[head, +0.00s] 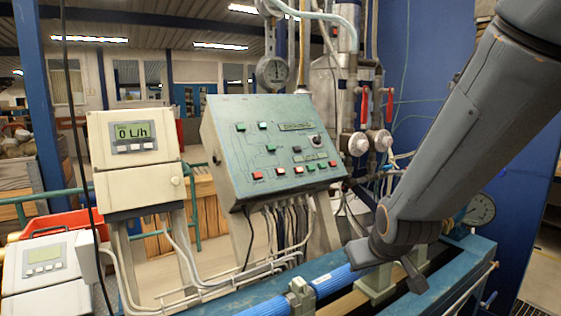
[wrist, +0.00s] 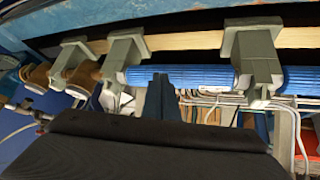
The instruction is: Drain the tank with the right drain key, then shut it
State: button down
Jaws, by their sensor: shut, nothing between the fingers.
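The sloped green control panel (head: 272,150) stands in the middle of the head view. It carries several green and red keys, among them a row along its lower edge, a small display (head: 297,126) and a dark knob (head: 316,140). The key labels are too small to read, so I cannot tell which key is the drain key. A cream meter (head: 138,150) left of it reads "0 L/h". I cannot make out the tank for certain. My gripper (head: 382,268) is shut and empty, right of and below the panel, apart from it. In the wrist view its fingers (wrist: 161,98) point towards a blue pipe.
The blue pipe (head: 335,281) runs below the panel in grey clamps (wrist: 255,60). Red-handled valves (head: 364,104) and pipes stand behind the panel at right. A second meter (head: 43,262) and a red crate (head: 62,224) are at lower left. Cables hang beneath the panel.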

aim_at(281, 171)
jog(key=w+a+r+n+t+y, duration=0.2)
jog(key=w+a+r+t, duration=0.1)
jog(key=r, duration=0.5)
jog(key=w+a+r+n+t+y, duration=0.2)
jog(key=w+a+r+n+t, duration=0.1)
jog(key=w+a+r, duration=0.3)
jog(key=w+a+r+n+t+y, duration=0.2)
jog(key=w+a+r+t, duration=0.2)
jog(key=r, duration=0.6)
jog(key=shift+w+a+r+n+p, duration=0.3)
jog(key=shift+a+p, duration=0.1)
jog(key=shift+a, duration=0.2)
jog(key=shift+f, duration=0.1)
jog(key=shift+w+a+f+b, duration=0.6)
jog(key=shift+w+f+b, duration=0.2)
jog(key=shift+w+f, duration=0.15)
jog(key=shift+w+a+f+b, duration=0.6)
jog(key=shift+w+f+b, duration=0.2)
jog(key=shift+f, duration=0.2)
jog(key=shift+w+a+f+b, duration=0.6)
jog(key=shift+w+f+b, duration=0.2)
jog(key=shift+w+f, duration=0.15)
jog(key=shift+f, duration=0.1)
jog(key=shift+w+a+f+b, duration=0.2)
jog(key=shift+w+f+b, duration=0.05)
jog(key=shift+b, duration=0.2)
